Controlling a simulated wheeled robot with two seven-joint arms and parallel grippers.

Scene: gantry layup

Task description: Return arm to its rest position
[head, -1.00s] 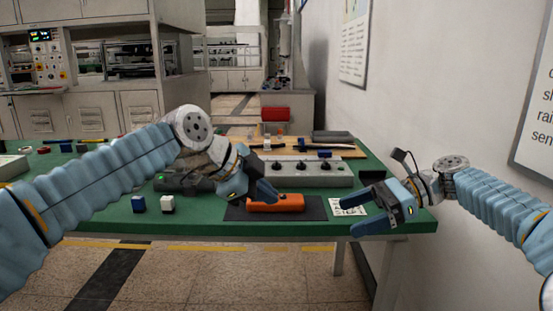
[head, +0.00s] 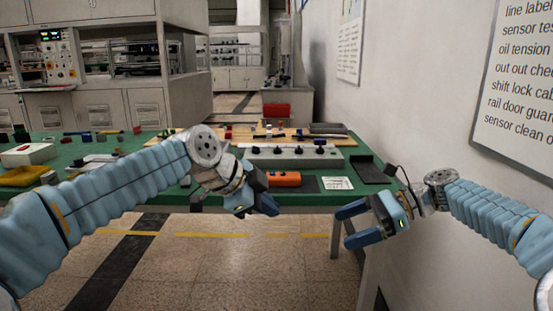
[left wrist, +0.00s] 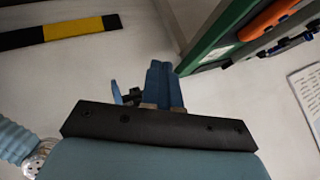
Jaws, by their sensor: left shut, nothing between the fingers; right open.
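My left gripper (head: 266,206) hangs in front of the green table's near edge, with its blue fingers shut and nothing between them. In the left wrist view its closed fingers (left wrist: 163,80) point toward the table edge, over bare floor. My right gripper (head: 348,226) is open and empty, off the table's front right corner. The orange block (head: 284,179) lies on a dark mat on the table, behind the left gripper. It also shows in the left wrist view (left wrist: 266,19).
The green table (head: 232,196) carries a grey control box (head: 290,157) with black knobs, a yellow tray (head: 22,176) and several small parts. A white wall (head: 430,90) with posters stands at the right. The floor (head: 210,262) in front is clear, with yellow tape.

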